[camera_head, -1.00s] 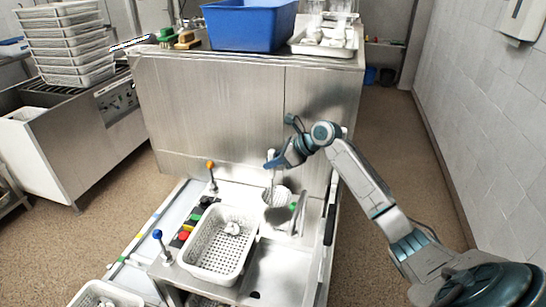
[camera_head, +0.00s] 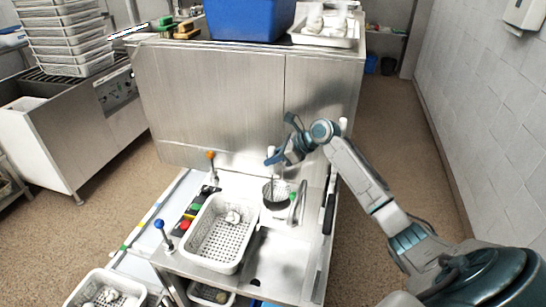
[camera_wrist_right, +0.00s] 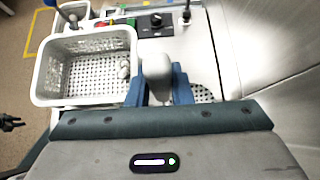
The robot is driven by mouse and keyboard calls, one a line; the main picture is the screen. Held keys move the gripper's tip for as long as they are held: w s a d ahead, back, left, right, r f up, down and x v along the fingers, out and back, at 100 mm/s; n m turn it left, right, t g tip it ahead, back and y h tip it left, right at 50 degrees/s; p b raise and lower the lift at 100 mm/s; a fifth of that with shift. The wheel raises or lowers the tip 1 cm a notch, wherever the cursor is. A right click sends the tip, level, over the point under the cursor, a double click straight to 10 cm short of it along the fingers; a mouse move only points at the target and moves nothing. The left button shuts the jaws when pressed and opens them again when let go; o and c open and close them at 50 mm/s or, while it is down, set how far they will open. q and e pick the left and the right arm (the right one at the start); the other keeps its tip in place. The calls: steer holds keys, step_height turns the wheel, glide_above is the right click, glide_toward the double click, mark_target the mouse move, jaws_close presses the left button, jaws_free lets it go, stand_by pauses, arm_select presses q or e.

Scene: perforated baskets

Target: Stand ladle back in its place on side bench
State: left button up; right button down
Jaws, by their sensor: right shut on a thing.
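My right gripper (camera_head: 274,168) is above the bench, to the right of and behind the large white basket. It is shut on the ladle's pale rounded handle end (camera_wrist_right: 157,68), which stands up between the blue fingers in the right wrist view. The ladle's lower part is hidden or too small to make out.
A white perforated basket (camera_head: 196,241) with a small pale item stands on the steel bench (camera_head: 280,262). Levers with orange (camera_head: 210,155) and blue (camera_head: 158,224) knobs stand at left. A steel cabinet (camera_head: 215,105) rises behind.

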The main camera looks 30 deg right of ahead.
steer(key=shift+f, duration=0.3)
steer(key=c, duration=1.2)
jaws_free()
steer(key=b+v, duration=0.2)
steer(key=v, duration=0.9)
steer(key=shift+b, duration=0.35)
